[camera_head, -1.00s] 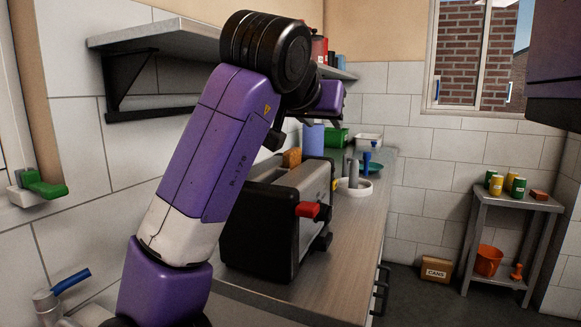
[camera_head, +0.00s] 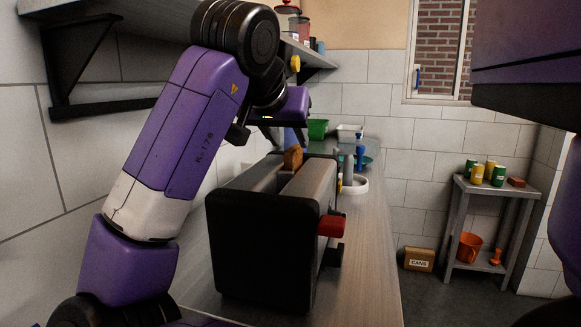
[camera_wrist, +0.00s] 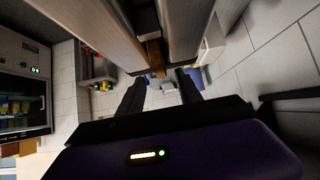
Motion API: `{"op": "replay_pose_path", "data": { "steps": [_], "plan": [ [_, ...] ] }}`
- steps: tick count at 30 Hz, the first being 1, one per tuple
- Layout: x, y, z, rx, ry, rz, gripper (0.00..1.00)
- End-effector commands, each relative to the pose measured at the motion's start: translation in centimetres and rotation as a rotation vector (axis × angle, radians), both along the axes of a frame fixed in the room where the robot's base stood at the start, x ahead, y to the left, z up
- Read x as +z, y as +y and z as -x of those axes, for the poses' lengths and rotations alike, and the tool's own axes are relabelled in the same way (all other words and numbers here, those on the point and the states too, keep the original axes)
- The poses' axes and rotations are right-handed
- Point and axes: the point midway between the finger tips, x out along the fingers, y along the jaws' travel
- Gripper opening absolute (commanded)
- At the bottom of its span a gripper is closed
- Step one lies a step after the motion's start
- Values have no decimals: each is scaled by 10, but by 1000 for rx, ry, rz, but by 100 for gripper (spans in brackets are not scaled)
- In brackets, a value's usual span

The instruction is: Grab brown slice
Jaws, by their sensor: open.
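The brown slice (camera_head: 293,158) sticks up out of a slot of the toaster (camera_head: 262,247), a black and grey box with a red lever, on the counter. In the wrist view the brown slice (camera_wrist: 154,52) sits between the toaster's grey metal walls (camera_wrist: 188,25). My gripper (camera_head: 286,135) is just above and beyond the slice in the head view, partly hidden by my arm. In the wrist view my gripper (camera_wrist: 161,82) is open, its two dark fingers apart and nothing seen between them. The slice appears just past the fingertips; the exact gap is unclear.
A shelf (camera_head: 85,45) hangs on the left wall above the counter (camera_head: 365,250). Beyond the toaster are a white ring-shaped item (camera_head: 355,185), a blue-topped item (camera_head: 360,150) and a green bin (camera_head: 317,128). A side table (camera_head: 495,188) with cans stands at right.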

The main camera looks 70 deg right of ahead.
Motion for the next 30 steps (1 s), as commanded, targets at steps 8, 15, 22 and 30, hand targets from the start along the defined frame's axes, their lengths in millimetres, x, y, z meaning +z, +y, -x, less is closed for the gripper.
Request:
{"op": "replay_pose_path", "data": {
  "steps": [8,15,22,30],
  "plan": [
    [-20,-21,-2,-1,1,-1,42],
    [-34,-42,-3,-1,1,1,42],
    [-34,-42,-4,0,0,1,34],
    [-34,-42,-3,0,0,1,0]
  ]
}}
